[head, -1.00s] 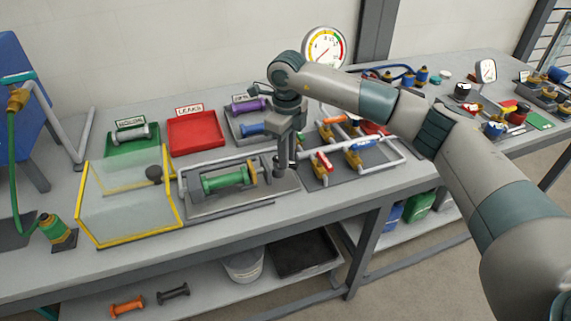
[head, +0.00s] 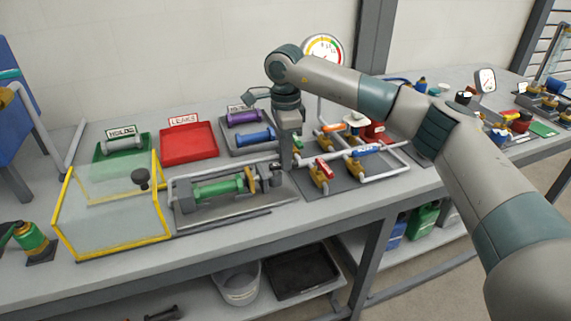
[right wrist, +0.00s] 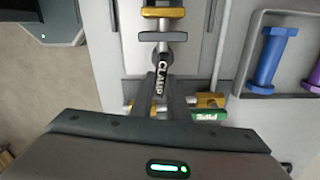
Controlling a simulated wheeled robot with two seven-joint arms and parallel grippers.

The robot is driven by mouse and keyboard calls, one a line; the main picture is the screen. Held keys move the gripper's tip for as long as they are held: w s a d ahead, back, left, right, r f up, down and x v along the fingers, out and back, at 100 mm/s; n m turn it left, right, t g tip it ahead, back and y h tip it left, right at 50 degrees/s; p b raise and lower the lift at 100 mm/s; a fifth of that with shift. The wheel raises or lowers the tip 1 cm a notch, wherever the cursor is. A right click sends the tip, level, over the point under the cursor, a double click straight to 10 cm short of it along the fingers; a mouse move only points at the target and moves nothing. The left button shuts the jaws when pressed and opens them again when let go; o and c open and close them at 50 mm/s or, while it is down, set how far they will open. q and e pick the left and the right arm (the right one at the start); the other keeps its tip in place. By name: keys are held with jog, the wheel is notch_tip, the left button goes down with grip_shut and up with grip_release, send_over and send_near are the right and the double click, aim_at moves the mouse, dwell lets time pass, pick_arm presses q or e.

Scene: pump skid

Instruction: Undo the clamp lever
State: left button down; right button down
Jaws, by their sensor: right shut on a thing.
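A green spool (head: 218,188) lies in the fixture, left of the gripper. My left gripper is not in view.
A clear guard with a yellow frame (head: 160,200) stands left of the fixture. Behind are a green tray (head: 97,157), a red tray (head: 190,150) and a grey tray with purple and blue spools (head: 252,136). Pipes and valves (head: 355,170) stand close on the right.

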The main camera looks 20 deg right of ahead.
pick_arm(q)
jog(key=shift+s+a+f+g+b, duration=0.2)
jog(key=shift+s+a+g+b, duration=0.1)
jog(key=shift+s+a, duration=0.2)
pick_arm(e)
jog(key=shift+w+r+n, duration=0.1)
jog(key=shift+w+n, duration=0.15)
jog(key=shift+n, duration=0.65)
jog(key=c, duration=2)
grip_release()
jog(key=shift+r, duration=0.1)
